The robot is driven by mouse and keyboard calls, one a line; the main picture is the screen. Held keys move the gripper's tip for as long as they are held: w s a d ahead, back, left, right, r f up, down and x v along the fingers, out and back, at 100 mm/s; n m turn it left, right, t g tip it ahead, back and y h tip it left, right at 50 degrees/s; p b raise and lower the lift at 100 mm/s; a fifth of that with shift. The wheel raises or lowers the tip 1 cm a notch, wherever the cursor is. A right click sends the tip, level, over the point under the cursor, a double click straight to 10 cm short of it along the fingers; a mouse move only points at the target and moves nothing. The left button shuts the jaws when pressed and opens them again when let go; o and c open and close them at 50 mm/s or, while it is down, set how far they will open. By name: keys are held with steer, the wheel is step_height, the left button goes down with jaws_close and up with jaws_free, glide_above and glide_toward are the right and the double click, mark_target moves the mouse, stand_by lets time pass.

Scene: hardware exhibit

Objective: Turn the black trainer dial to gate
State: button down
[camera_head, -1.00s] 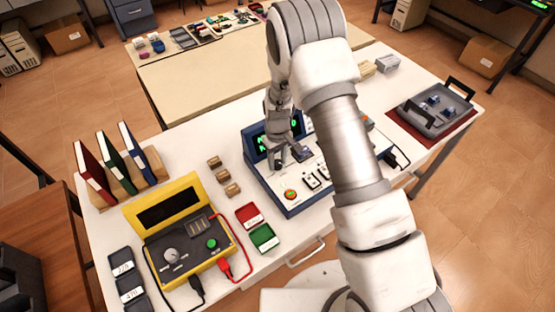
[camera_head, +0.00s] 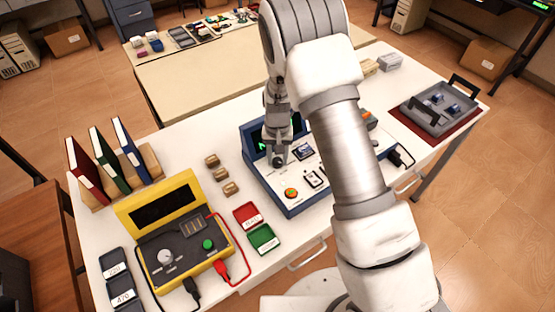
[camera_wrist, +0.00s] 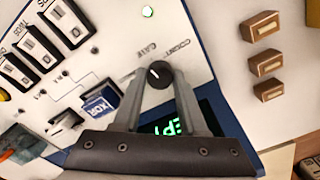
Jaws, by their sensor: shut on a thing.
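The blue-edged trainer (camera_head: 290,209) stands on the white table. In the wrist view its black dial (camera_wrist: 158,81) sits between my two fingers, with a short white mark on its face tilted toward the upper left. The printed words "GATE" and "COUNT" show just above it, GATE on the left and COUNT on the right. My gripper (camera_wrist: 160,71) is shut on the dial, one finger on each side. In the head view my gripper (camera_head: 278,158) reaches down at the trainer's left part and hides the dial.
A blue XOR block (camera_wrist: 100,103) sits close beside the left finger. A lit green display (camera_wrist: 172,127) is partly hidden between the fingers. Small tan blocks (camera_head: 221,175) and a yellow-cased meter (camera_head: 160,213) stand left of the trainer.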

mark_target(278, 160)
steer(key=shift+m, duration=0.7)
steer(key=shift+c, duration=2.2)
jaws_free()
steer(key=shift+r, duration=0.1)
step_height(278, 160, up, 17)
steer(key=shift+r+b, duration=0.15)
steer(key=shift+b, duration=0.25)
